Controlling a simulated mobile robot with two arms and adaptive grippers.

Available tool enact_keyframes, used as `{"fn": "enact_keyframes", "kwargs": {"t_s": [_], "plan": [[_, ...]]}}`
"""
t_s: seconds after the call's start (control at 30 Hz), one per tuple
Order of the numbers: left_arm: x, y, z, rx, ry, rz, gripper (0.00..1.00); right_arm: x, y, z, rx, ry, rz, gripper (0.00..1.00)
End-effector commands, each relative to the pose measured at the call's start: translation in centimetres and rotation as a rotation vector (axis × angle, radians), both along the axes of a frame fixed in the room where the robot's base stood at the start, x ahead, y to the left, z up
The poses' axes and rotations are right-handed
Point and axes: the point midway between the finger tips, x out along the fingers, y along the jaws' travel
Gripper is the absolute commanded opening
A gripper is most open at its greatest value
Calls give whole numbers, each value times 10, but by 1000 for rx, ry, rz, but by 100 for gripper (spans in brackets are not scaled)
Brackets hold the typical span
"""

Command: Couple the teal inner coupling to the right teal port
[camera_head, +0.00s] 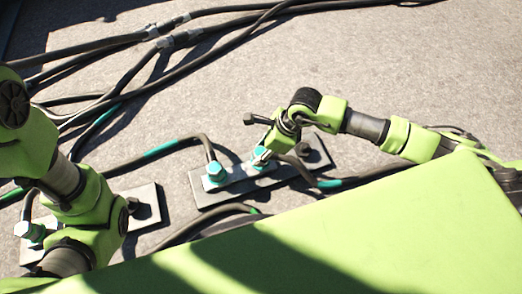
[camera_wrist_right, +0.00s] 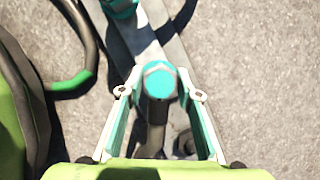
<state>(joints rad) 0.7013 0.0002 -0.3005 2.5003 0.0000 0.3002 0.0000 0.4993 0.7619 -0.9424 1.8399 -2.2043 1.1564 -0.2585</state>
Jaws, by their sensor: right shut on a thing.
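My right gripper (camera_head: 262,158) reaches down over the metal plate (camera_head: 233,188) at the middle. In the right wrist view its two fingers (camera_wrist_right: 160,105) stand either side of a teal-topped coupling (camera_wrist_right: 159,80), with a dark cable running from it toward the wrist. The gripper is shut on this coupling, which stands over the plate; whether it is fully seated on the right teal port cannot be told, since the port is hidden. The other teal coupling (camera_head: 215,171) sits on the plate's left end with its cable attached. My left arm shows at the left, its gripper out of view.
A second plate (camera_head: 145,194) lies at the left, with a teal coupling (camera_head: 32,231) and a dark fitting (camera_head: 142,210). Black cables (camera_head: 100,80) cross the ground at upper left. The ground (camera_head: 420,70) at upper right is clear. My green body fills the bottom.

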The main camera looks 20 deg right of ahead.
Motion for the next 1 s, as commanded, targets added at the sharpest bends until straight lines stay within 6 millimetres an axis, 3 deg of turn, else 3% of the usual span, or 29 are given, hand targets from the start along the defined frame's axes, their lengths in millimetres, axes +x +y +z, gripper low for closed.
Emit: {"fn": "enact_keyframes", "kwargs": {"t_s": [0.13, 0.17, 0.2, 0.67, 1.0], "plan": [[0, 0, -3, 0, 1, 0, 27, 0, 0, -3, 1, -2, 0, 6], [0, 0, -2, 0, 1, 0, 27, 1, 0, -2, 1, -2, 0, 39], [1, 0, -2, 0, 2, 0, 27, 0, 1, -2, 1, -2, 1, 50], [2, 0, -2, -2, 6, 1, 27, -1, -3, 5, -1, 0, 0, 51], [1, 0, -2, 0, 2, 0, 27, -13, -26, 67, -1, -4, 0, 51]]}}
